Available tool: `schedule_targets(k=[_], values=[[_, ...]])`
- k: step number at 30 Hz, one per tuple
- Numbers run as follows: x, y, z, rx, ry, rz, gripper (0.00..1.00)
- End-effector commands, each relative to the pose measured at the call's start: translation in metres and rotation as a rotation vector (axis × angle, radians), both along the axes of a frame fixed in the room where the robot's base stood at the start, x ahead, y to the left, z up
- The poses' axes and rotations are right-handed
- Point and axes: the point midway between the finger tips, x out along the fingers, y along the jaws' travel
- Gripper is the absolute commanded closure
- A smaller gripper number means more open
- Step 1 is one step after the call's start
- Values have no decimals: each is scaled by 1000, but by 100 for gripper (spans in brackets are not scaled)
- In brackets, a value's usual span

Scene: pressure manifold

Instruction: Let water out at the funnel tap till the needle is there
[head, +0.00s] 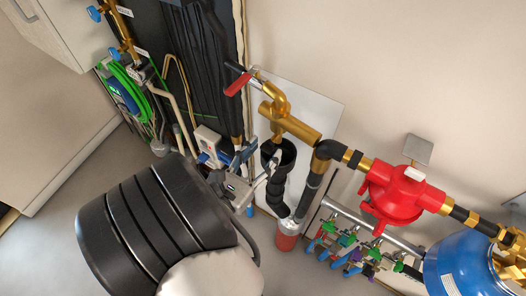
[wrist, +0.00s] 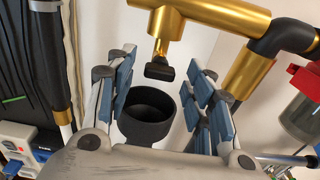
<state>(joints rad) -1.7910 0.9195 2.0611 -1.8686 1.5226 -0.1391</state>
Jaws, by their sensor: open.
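A brass pipe body (head: 290,122) runs above a black funnel (head: 287,150); the pipe (wrist: 205,14) and funnel (wrist: 148,118) also show in the wrist view. There a short brass outlet (wrist: 160,42) with a black handle-like end (wrist: 160,71) hangs over the funnel mouth; this looks like the funnel tap. My gripper (wrist: 160,75) is open, its blue-padded fingers left and right of the black end, with gaps on both sides. No needle or dial face is readable. No running water is visible.
A red-levered valve (head: 238,84) sits upper left of the brass body. A red regulator (head: 393,195) and blue tank (head: 460,262) stand right. Small coloured valves (head: 350,250) line a lower pipe. Black panels and a white-blue box (head: 208,142) are close on the left.

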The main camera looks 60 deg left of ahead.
Motion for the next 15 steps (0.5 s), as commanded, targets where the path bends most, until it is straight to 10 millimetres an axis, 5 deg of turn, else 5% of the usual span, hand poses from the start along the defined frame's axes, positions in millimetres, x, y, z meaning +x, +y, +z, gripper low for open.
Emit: schedule_targets(k=[15], values=[[-86, -48, 0, 0, 0, 6, 52]])
